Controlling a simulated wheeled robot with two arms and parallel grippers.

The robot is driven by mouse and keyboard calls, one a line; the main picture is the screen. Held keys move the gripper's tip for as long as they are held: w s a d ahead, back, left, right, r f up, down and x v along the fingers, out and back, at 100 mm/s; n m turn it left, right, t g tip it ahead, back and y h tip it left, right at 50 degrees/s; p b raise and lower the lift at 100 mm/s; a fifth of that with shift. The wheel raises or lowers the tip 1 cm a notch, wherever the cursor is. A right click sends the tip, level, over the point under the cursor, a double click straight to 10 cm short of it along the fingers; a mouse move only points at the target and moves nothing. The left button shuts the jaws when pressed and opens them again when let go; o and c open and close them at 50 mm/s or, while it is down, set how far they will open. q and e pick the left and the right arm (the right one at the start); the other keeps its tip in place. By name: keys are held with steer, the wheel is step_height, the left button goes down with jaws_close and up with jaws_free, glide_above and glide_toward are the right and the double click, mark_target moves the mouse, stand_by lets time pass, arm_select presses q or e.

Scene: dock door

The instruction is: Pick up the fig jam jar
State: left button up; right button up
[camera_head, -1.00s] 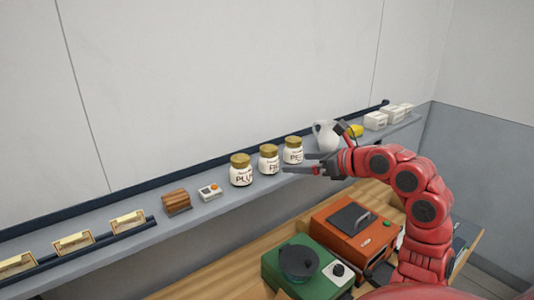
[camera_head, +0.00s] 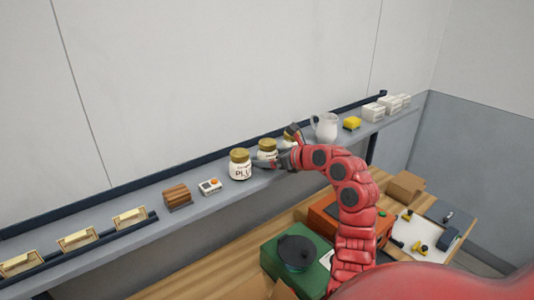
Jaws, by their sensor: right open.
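The fig jam jar (camera_head: 267,146) is the middle one of three white jars with gold lids on the grey wall shelf. Its lid and upper body show, while my right gripper covers its lower part and most of its label. My right gripper (camera_head: 265,160) is open, with its fingers pointing left at the jar's lower body. I cannot tell whether they touch it. The plum jar (camera_head: 239,168) stands just left of the fingertips. The third jar (camera_head: 288,138) is mostly hidden behind my right wrist. My left gripper is not in view.
On the shelf (camera_head: 221,196), a small white device (camera_head: 210,187) and a brown wooden block (camera_head: 177,196) stand left of the jars. A white pitcher (camera_head: 326,128) and a yellow item (camera_head: 352,123) stand to the right. Below, a wooden bench carries a green box (camera_head: 285,272).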

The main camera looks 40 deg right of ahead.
steer(key=shift+s, duration=0.15)
steer(key=shift+c, duration=0.6)
jaws_close()
steer(key=shift+r, duration=0.1)
